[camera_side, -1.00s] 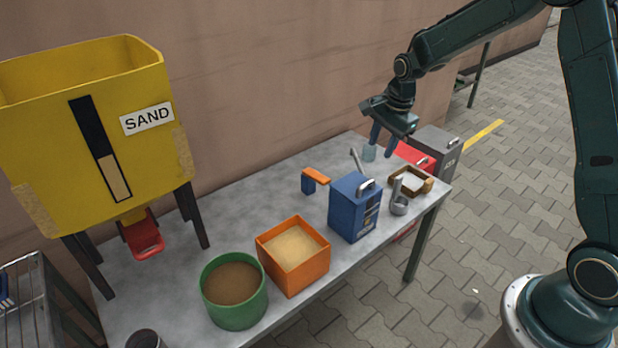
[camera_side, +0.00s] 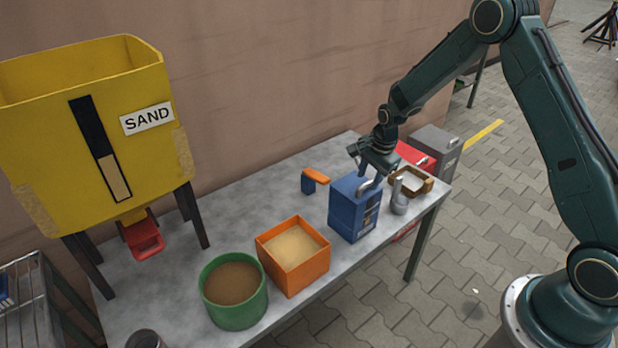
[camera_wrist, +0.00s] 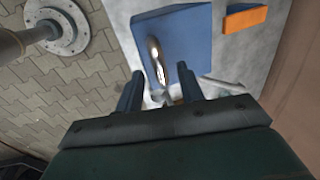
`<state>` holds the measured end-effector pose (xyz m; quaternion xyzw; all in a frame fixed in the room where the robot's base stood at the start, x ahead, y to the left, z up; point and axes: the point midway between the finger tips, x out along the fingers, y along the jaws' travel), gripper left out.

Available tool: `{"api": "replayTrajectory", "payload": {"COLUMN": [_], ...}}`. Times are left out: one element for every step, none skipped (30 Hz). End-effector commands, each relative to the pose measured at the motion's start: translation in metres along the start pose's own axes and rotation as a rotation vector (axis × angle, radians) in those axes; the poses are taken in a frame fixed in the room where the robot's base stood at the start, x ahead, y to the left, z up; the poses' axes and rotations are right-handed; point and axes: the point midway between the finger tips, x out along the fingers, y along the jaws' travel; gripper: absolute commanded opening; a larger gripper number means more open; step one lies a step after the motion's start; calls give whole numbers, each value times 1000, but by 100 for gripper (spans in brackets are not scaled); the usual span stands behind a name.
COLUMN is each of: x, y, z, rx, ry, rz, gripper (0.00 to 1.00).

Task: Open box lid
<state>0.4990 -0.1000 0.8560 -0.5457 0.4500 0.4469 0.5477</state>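The blue box (camera_side: 352,215) stands upright on the metal table with its lid shut and a silver handle (camera_wrist: 157,62) on top. It also fills the upper middle of the wrist view (camera_wrist: 170,30). My gripper (camera_side: 372,170) is just above the box's lid in the side view. In the wrist view my gripper (camera_wrist: 160,74) has its two dark fingers apart, one on each side of the handle's lower end. The fingers look empty, and I cannot tell whether they touch the handle. The gripper partly hides the box top.
A red box (camera_side: 415,156) and a grey box (camera_side: 436,143) are behind.

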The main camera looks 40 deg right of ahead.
Motion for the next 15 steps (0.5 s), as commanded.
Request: {"api": "replayTrajectory", "payload": {"x": [5,7,9,10,11,13,13,14,14,14,14,14,14,14,14], "y": [0,0,0,0,0,0,0,0,0,0,0,0,0,0,0], "z": [0,0,0,0,0,0,0,0,0,0,0,0,0,0,0], "rx": [0,0,0,0,0,0,0,0,0,0,0,0,0,0,0], "ry": [0,0,0,0,0,0,0,0,0,0,0,0,0,0,0], "rz": [2,2,1,1,1,1,1,1,1,1,1,0,0,0,0], "gripper": [38,38,38,38,38,38,38,38,38,38,38,38,38,38,38]}}
